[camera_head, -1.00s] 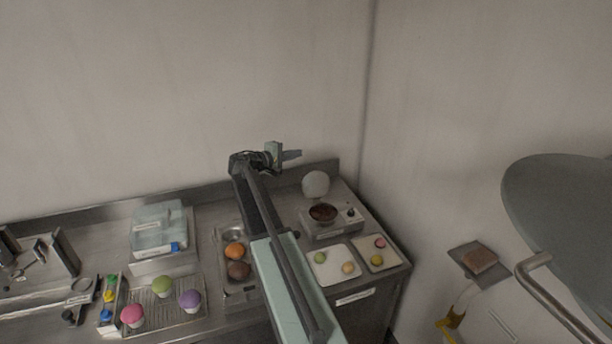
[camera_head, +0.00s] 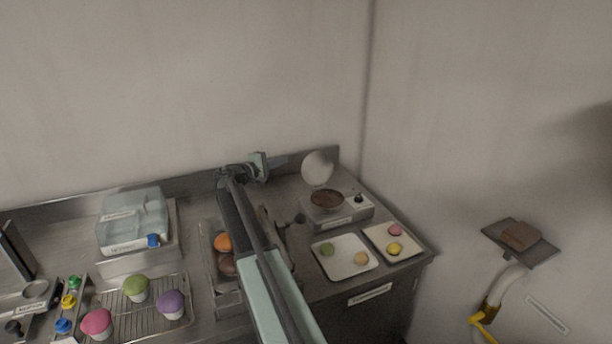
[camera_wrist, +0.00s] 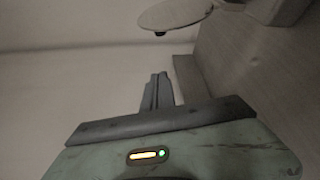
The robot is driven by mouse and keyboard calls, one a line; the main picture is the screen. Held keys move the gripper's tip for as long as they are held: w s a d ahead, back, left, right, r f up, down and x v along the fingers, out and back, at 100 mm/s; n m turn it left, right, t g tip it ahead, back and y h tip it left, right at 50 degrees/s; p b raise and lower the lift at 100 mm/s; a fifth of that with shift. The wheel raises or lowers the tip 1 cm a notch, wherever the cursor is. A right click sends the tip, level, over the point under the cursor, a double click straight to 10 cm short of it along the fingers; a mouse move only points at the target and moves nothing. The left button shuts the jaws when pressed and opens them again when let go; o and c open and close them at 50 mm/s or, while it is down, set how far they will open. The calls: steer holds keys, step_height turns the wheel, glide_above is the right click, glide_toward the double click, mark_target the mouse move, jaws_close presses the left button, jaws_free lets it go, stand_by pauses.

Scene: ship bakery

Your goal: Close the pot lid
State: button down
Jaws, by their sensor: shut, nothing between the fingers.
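The pot (camera_head: 326,199) holds something dark brown and sits on a small metal cooker (camera_head: 345,212) at the back right of the counter. Its round pale lid (camera_head: 318,168) stands raised and open behind the pot. The lid also shows at the top of the wrist view (camera_wrist: 175,14), with a small dark knob under its edge. My gripper (camera_head: 277,161) is to the left of the lid in the head view, apart from it, near the back wall. In the wrist view my gripper (camera_wrist: 159,90) has its fingers together with nothing between them.
A white tray (camera_head: 347,271) and another tray (camera_head: 411,243) with small coloured sweets lie in front of the cooker. Cupcakes stand on a wire rack (camera_head: 150,322) at the left, near a pale-blue box (camera_head: 133,216). Walls close the counter behind.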

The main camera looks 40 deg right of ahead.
mark_target(305, 160)
steer(key=s+d, duration=0.1)
steer(key=d, duration=0.2)
steer(key=s+d+f, duration=0.1)
steer(key=d, duration=0.2)
steer(key=s+d, duration=0.1)
steer(key=d, duration=0.2)
steer(key=shift+s+d+f, duration=0.1)
steer(key=shift+s+f, duration=0.15)
steer(key=shift+s, duration=0.15)
